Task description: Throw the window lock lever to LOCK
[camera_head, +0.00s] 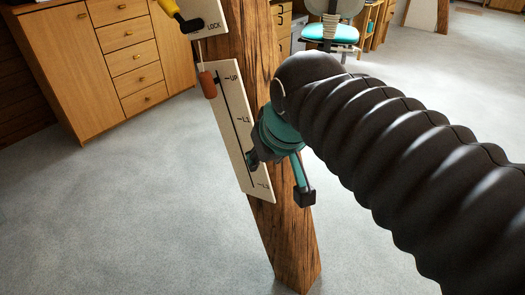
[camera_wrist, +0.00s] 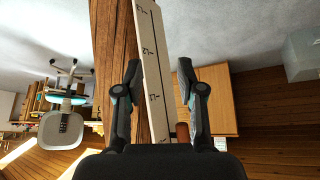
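The window lock lever (camera_head: 170,8) has a yellow grip and a dark arm. It shows at the top edge of the head view, partly cut off, on a white plate (camera_head: 209,17) marked LOCK. The lever lies to the left of that word. My gripper (camera_head: 279,178) is lower, beside the timber post, near the lower part of a white slotted panel. In the wrist view my gripper (camera_wrist: 158,67) has its fingers spread, one on each side of the panel in the picture, with nothing held. The lever is not recognisable in the wrist view.
The slotted panel (camera_head: 232,110) has marks from UP to L3 and a red-brown handle (camera_head: 208,85) near UP, also in the wrist view (camera_wrist: 182,131). The timber post (camera_head: 292,235) stands behind it. A wooden cabinet (camera_head: 100,50) is at back left. Grey floor around is clear.

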